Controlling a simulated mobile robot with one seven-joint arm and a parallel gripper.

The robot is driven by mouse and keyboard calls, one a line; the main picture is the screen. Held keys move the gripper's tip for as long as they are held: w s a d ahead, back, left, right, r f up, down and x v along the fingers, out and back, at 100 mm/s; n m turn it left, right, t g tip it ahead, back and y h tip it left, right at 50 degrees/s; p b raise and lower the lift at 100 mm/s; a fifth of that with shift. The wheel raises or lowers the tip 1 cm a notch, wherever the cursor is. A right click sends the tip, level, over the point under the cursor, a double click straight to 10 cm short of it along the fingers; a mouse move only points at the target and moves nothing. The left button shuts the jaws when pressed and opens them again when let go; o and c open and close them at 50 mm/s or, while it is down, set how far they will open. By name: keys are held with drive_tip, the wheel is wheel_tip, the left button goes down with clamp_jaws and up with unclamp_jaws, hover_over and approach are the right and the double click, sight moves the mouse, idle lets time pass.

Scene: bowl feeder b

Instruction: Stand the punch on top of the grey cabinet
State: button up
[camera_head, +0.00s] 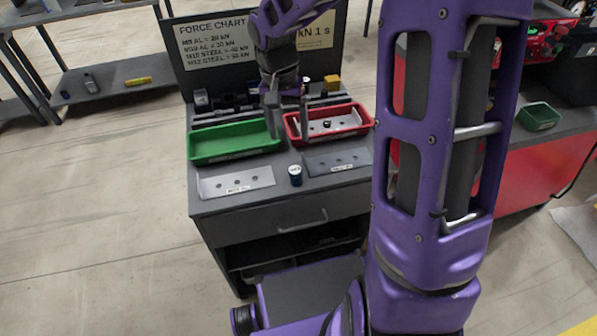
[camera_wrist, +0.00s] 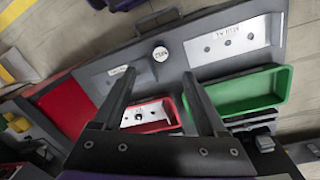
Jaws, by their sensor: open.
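The grey cabinet (camera_head: 283,161) stands ahead of me, its top also in the wrist view (camera_wrist: 160,75). A small dark blue cylinder (camera_head: 295,176) with a white marked top, possibly the punch, stands upright near the cabinet's front edge. It also shows in the wrist view (camera_wrist: 160,54). A small dark round piece (camera_head: 326,123) sits on a pale plate in the red tray; I cannot tell whether it is a separate part. My gripper (camera_head: 287,120) is open and empty above the cabinet, behind the cylinder. Its fingers are spread in the wrist view (camera_wrist: 157,76).
A green tray (camera_head: 235,154) is at left, the red tray (camera_head: 369,119) at right. A light plate (camera_head: 236,181) and a darker plate (camera_head: 337,161), both with holes, lie in front. A Force Chart board (camera_head: 215,48) stands behind. A red bench (camera_head: 540,171) is further right.

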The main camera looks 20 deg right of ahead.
sight(295, 170)
drive_tip(key=f, duration=0.6)
drive_tip(key=f+b, duration=0.1)
drive_tip(key=f, duration=0.3)
drive_tip(key=shift+s+d, duration=0.2)
drive_tip(key=shift+d, duration=0.2)
drive_tip(key=shift+w+d+f, duration=0.15)
drive_tip(key=shift+d+f, duration=0.05)
drive_tip(key=shift+f, duration=1.3)
drive_tip(key=shift+w+d+f, duration=0.1)
drive_tip(key=shift+d+f, duration=0.05)
drive_tip(key=shift+f, duration=1.3)
drive_tip(key=shift+c, duration=0.2)
clamp_jaws()
drive_tip(key=shift+r, duration=0.1)
